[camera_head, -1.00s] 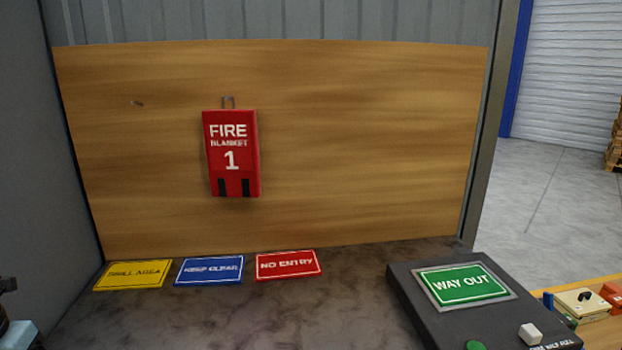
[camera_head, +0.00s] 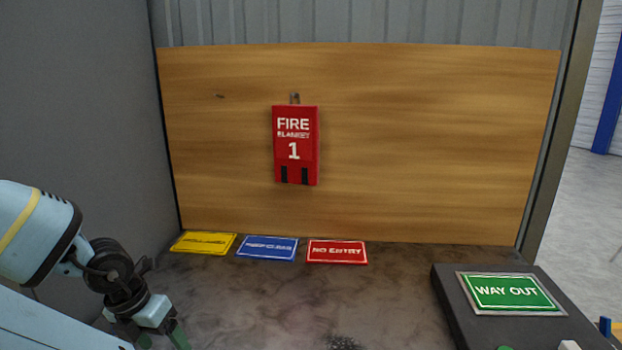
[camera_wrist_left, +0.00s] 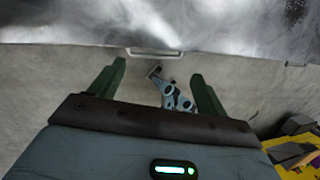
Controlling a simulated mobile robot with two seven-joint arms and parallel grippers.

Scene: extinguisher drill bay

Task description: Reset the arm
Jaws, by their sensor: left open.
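My left arm comes in from the left in the head view, with its gripper (camera_head: 150,335) low at the left, over or beside the front of the dark counter (camera_head: 270,300). The gripper's lower part is cut off by the picture edge. In the left wrist view the green fingers of the gripper (camera_wrist_left: 157,82) stand wide apart with nothing held between them. Beyond them is a grey floor-like surface with a small blue-grey jointed form that I cannot identify. My right gripper is out of view.
A red fire blanket case (camera_head: 296,146) hangs on the wooden board (camera_head: 430,140). Yellow (camera_head: 203,243), blue (camera_head: 267,248) and red (camera_head: 337,252) signs lie along the counter's back. A dark box (camera_head: 455,300) with a green WAY OUT sign (camera_head: 508,292) stands at right. The counter's middle is clear.

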